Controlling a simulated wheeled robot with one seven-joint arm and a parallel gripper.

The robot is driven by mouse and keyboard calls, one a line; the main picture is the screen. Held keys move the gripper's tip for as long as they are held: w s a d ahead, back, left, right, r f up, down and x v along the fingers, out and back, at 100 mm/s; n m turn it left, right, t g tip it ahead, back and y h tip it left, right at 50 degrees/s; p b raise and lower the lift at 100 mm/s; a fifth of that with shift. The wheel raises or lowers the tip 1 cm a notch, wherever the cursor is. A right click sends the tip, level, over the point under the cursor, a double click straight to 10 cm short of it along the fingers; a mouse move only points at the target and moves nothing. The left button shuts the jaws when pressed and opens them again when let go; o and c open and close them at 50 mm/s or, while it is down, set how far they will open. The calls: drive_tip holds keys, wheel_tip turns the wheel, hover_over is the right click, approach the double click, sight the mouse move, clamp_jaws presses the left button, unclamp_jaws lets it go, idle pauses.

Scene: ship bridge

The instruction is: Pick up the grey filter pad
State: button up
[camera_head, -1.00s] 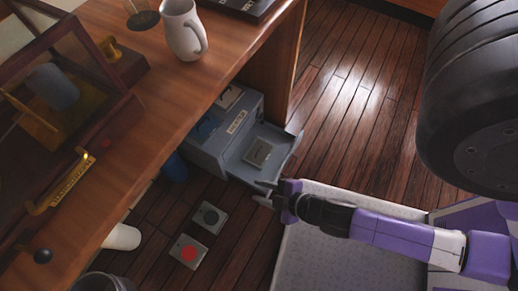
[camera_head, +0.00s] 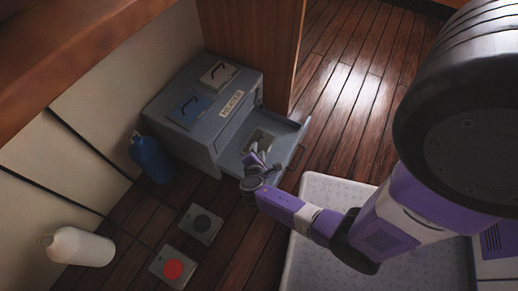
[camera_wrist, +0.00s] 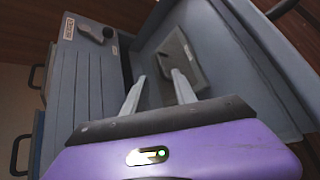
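The grey filter pad (camera_head: 258,140) lies in the open drawer tray (camera_head: 284,146) of the grey heater box (camera_head: 217,122). In the head view my gripper covers part of it. In the wrist view the pad (camera_wrist: 181,58) is a grey square beyond my fingertips, lying on the tray floor. My gripper (camera_wrist: 156,68) is open, its two fingers apart with nothing between them. In the head view my gripper (camera_head: 254,158) is over the front part of the tray, close to the pad. I cannot tell whether a finger touches the pad.
A blue bottle (camera_head: 151,158) stands left of the heater box, and a white bottle (camera_head: 82,246) lies farther left. Tray walls (camera_wrist: 262,62) surround the pad.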

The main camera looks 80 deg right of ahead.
sight(259, 149)
drive_tip(key=b+x, duration=0.3)
drive_tip(key=x, duration=0.3)
drive_tip(key=shift+d+f+b, duration=0.2)
drive_tip(key=shift+f+b, duration=0.1)
drive_tip(key=shift+b, duration=0.1)
drive_tip(key=shift+w+d+f, duration=0.1)
drive_tip(key=shift+d, duration=0.2)
clamp_jaws()
drive_tip(key=shift+a+f, duration=0.1)
idle(0.7)
